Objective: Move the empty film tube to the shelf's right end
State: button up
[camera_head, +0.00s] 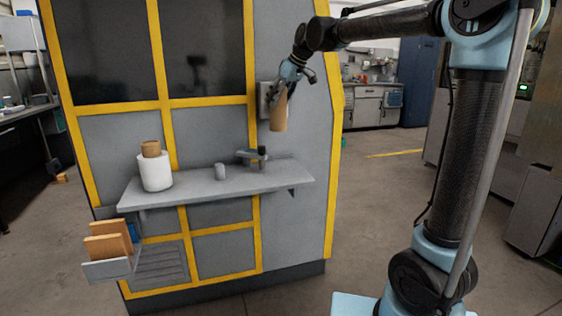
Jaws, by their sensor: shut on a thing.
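The film tube, a brown cardboard cylinder (279,113), hangs upright in the air above the right part of the shelf. My gripper (281,89) is shut on its upper end, and the tube's lower end is clear of the shelf. The grey shelf (221,186) runs across the front of the machine. Its right end (300,179) is bare. My gripper's fingers are small and dark here, so their exact contact with the tube is hard to see.
A white roll on a brown core (156,171) stands at the shelf's left. A side bin (108,268) with brown boxes hangs at lower left.

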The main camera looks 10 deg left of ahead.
notch_tip(320, 180, down, 17)
jog(key=shift+f, duration=0.15)
dwell(0.5)
jog(key=o, duration=1.2)
jog(key=shift+c, duration=0.2)
jog(key=v, duration=1.2)
